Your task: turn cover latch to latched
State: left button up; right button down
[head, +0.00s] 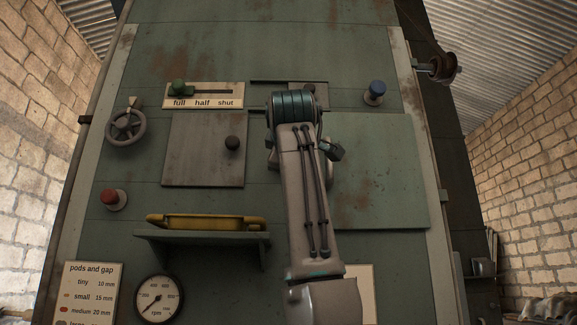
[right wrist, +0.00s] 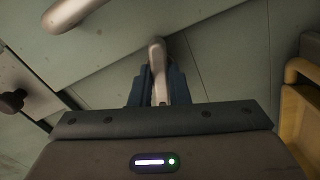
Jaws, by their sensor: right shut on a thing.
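In the right wrist view, a smooth metal latch handle (right wrist: 156,52) stands out near the edge of a green cover plate (right wrist: 150,18). My right gripper (right wrist: 157,88) has its blue fingers on both sides of this handle and is shut on it. In the head view the green cover (head: 380,175) is the large plate right of the middle. My right arm comes up from below and hides the latch and my fingertips there. My left gripper is in neither view.
A grey panel with a dark knob (head: 232,143) lies left of my arm. A handwheel (head: 126,127), a red button (head: 110,196), a blue button (head: 376,89) and a green slider (head: 179,87) surround the area.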

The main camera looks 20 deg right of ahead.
jog(key=shift+n+b, duration=0.5)
jog(key=shift+n, duration=1.5)
jog(key=shift+f, duration=0.1)
jog(key=c, duration=1.4)
grip_release()
jog(key=shift+a, duration=0.1)
jog(key=shift+s, duration=0.1)
jog(key=shift+b+v, duration=2.3)
jog(key=shift+v, duration=3.05)
